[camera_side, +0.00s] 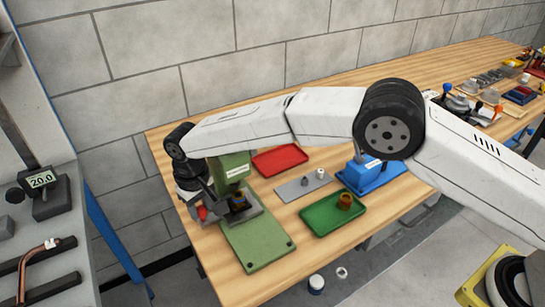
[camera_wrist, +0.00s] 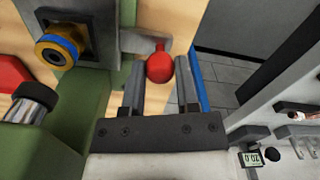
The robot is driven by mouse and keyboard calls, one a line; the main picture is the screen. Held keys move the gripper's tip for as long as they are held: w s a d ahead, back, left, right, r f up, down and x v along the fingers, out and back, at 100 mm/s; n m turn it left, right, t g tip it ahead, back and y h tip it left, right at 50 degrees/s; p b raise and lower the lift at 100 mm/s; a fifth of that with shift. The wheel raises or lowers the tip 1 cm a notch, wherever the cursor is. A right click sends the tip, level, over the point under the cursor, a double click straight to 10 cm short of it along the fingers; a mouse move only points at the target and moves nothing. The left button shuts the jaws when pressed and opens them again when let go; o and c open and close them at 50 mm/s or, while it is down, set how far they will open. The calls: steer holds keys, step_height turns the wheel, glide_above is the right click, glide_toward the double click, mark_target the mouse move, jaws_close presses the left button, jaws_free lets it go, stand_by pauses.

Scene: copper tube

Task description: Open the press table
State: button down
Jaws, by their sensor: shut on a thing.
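The green press (camera_side: 262,240) stands at the left end of the wooden bench, with its upright column behind its base. Its grey press table (camera_side: 247,214) lies on the base and shows as a dark grey plate in the wrist view (camera_wrist: 97,49). A fitting with a blue and yellow ring (camera_wrist: 60,47) sits on it. A pale bar runs from the plate to a red ball knob (camera_wrist: 160,68). My gripper (camera_wrist: 161,72) is shut on this knob, one finger on each side. In the side view my wrist partly hides the table, beside the red knob (camera_side: 202,213).
A red tray (camera_side: 280,159), a grey plate (camera_side: 302,184), a green tray (camera_side: 325,220) holding a brown part and a blue fixture (camera_side: 370,177) lie to the right of the press. A grey counter (camera_side: 60,230) stands at the left, across a gap.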

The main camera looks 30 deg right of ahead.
steer(key=shift+s+a, duration=0.1)
steer(key=shift+s, duration=5.05)
steer(key=shift+c, duration=1.8)
jaws_free()
step_height(320, 180, up, 8)
steer(key=shift+w, duration=0.1)
